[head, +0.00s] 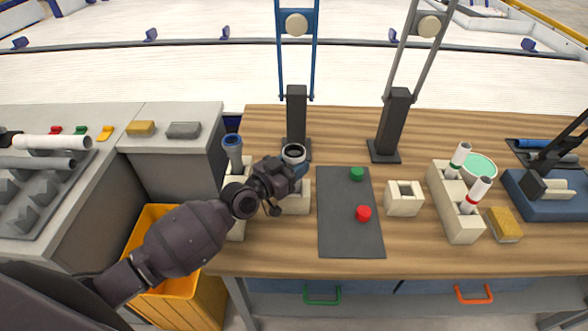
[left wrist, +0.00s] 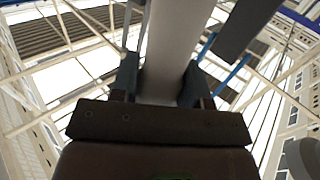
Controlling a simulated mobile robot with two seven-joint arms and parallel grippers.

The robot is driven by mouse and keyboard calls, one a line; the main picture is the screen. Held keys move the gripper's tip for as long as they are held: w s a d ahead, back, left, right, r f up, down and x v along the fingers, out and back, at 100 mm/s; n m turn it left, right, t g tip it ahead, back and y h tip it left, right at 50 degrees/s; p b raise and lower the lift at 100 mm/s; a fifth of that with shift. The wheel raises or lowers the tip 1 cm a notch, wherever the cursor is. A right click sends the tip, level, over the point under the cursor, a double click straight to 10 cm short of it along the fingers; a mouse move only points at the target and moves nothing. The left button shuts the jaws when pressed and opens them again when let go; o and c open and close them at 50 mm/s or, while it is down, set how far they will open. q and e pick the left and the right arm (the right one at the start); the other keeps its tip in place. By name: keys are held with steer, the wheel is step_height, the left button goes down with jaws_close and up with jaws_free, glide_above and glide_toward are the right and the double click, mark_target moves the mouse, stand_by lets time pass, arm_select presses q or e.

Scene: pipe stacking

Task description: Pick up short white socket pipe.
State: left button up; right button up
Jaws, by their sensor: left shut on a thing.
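The short white socket pipe (head: 293,150) stands upright, its open end with a dark inner ring facing up. My left gripper (head: 297,170) is shut on it from the left, and the gripper hides much of its lower part. A beige block (head: 297,204) is below and in front of the pipe; I cannot tell whether the pipe's foot rests in it or is clear of it. In the left wrist view the pale pipe (left wrist: 170,50) is between the two dark fingers (left wrist: 160,84). My right gripper is not seen.
A grey pipe with a blue end (head: 233,150) stands in a beige block close to my left arm. A dark post (head: 296,115) rises right behind the gripper.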

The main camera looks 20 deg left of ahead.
arm_select(q)
step_height(320, 180, up, 9)
steer(key=shift+r+p, duration=0.1)
steer(key=shift+p, duration=0.9)
step_height(320, 180, up, 9)
steer(key=shift+p, duration=0.4)
